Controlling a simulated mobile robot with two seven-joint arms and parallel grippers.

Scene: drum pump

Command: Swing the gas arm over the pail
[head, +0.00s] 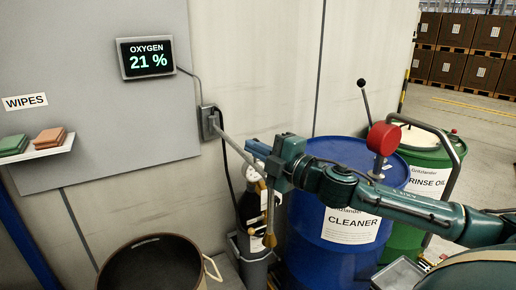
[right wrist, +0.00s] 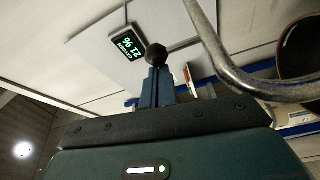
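The gas arm (head: 235,146) is a thin grey tube that reaches from a wall bracket towards my right gripper. A brass-coloured nozzle (head: 269,240) hangs below its outer end. My right gripper (head: 273,176) is at that outer end. In the right wrist view its blue fingers are close together with a black ball knob (right wrist: 157,54) at their tips, and a bent grey tube (right wrist: 232,72) passes beside them. The pail (head: 150,264), dark brown with a cream handle, stands at the lower left, apart from the nozzle. It also shows in the right wrist view (right wrist: 300,45). My left gripper is out of view.
A blue cleaner drum (head: 340,228) with a red-topped pump (head: 383,138) stands behind my right arm. A green rinse-oil drum (head: 425,160) is farther right. A dark gas cylinder (head: 250,212) stands by the wall. A shelf (head: 38,150) holds wipes at left; an oxygen display (head: 146,57) reads 21 %.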

